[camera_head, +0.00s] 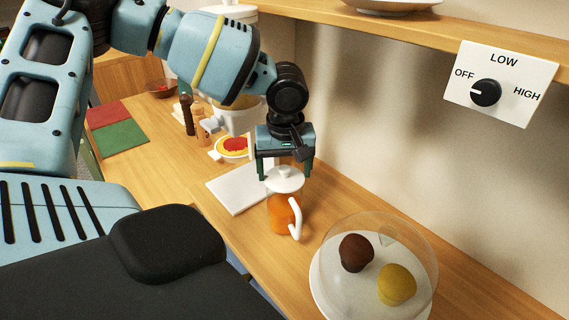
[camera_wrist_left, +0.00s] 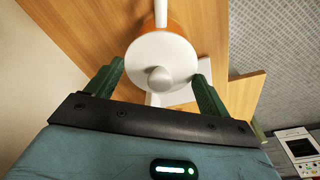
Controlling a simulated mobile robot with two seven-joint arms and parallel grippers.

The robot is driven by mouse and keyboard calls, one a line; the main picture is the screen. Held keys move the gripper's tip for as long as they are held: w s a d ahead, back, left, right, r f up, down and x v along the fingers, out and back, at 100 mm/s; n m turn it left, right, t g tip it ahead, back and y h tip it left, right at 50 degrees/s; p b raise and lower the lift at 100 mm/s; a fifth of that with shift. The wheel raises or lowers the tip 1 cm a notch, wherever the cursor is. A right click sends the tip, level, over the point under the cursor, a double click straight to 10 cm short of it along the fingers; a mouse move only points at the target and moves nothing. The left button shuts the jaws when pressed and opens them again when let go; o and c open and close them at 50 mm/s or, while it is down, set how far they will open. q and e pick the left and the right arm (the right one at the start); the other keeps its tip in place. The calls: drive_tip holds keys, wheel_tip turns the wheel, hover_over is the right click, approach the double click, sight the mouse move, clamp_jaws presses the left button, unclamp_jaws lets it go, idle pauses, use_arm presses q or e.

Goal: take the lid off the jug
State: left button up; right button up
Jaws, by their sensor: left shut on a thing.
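The jug (camera_head: 282,216) is orange with a white handle (camera_head: 297,220) and stands upright on the wooden counter. Its round white lid (camera_head: 285,181) has a small knob on top and sits at the jug's mouth; I cannot make out a clear gap. My left gripper (camera_head: 286,172) points down from above, shut on the lid with one finger at each side. In the left wrist view the lid (camera_wrist_left: 162,62) lies between the two green fingers (camera_wrist_left: 158,82) and hides most of the jug. My right gripper is not in view.
A clear dome (camera_head: 410,240) covers two muffins at the front right. A white board (camera_head: 238,188) lies behind the jug. A plate with yellow and red food (camera_head: 233,147), bottles (camera_head: 187,113) and red and green mats (camera_head: 120,138) are farther back. A wall dial (camera_head: 486,92) is at right.

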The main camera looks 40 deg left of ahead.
sight(283, 166)
use_arm(q)
drive_tip(key=shift+r, duration=0.15)
wheel_tip(283, 166, up, 4)
drive_tip(key=shift+s+a+f, duration=0.1)
drive_tip(key=shift+a+f, duration=0.05)
drive_tip(key=shift+f, duration=0.1)
drive_tip(key=s+a+r+p, duration=0.1)
drive_tip(key=s+a+p, duration=0.3)
drive_tip(key=s+a, duration=0.5)
drive_tip(key=s, duration=0.3)
drive_tip(key=shift+s+a, duration=0.25)
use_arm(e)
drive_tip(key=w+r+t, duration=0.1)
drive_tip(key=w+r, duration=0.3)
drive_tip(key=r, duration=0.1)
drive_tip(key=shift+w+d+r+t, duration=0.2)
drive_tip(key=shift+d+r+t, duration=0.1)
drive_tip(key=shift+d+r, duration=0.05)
use_arm(q)
drive_tip(key=shift+r, duration=0.1)
drive_tip(key=shift+d, duration=0.1)
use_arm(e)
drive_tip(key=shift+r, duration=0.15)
